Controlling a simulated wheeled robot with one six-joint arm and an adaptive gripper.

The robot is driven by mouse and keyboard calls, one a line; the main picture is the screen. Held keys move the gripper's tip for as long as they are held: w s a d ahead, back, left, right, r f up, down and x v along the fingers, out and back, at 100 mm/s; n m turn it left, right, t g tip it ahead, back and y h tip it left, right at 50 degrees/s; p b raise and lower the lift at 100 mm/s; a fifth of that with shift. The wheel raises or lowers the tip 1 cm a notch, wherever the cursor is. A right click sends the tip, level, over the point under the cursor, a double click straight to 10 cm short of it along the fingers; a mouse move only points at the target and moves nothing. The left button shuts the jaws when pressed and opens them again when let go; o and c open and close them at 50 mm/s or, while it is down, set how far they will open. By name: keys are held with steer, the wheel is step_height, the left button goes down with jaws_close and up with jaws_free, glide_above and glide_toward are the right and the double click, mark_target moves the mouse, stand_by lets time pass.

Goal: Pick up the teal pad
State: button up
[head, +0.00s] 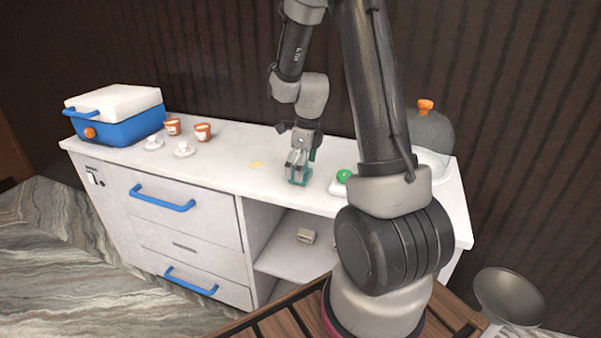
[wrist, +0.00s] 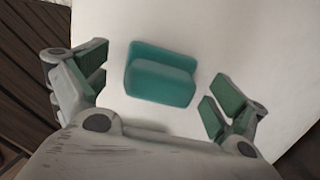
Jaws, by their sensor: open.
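The teal pad (wrist: 160,75) lies on the white counter top in the wrist view, a block with a raised or stepped edge. My gripper (wrist: 157,92) is open, with one green-padded finger to the left of the pad and one to the right. The pad sits between and slightly ahead of the fingers, and I see a gap on both sides. In the head view my gripper (head: 299,173) points down at the counter, near its front edge. The pad is hard to tell apart from the gripper's own green parts there.
The white counter (head: 225,150) holds a blue and white cooler (head: 122,127), two orange cups (head: 203,132), small white dishes (head: 185,149) and a yellow spot (head: 255,165). A green round item (head: 344,175) is right of my gripper. A large jar (head: 432,130) stands at the right end.

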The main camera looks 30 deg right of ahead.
steer(key=shift+f, duration=0.35)
steer(key=c, duration=1.1)
step_height(320, 180, up, 10)
steer(key=shift+r, duration=0.1)
steer(key=shift+o, duration=1)
steer(key=shift+c, duration=0.5)
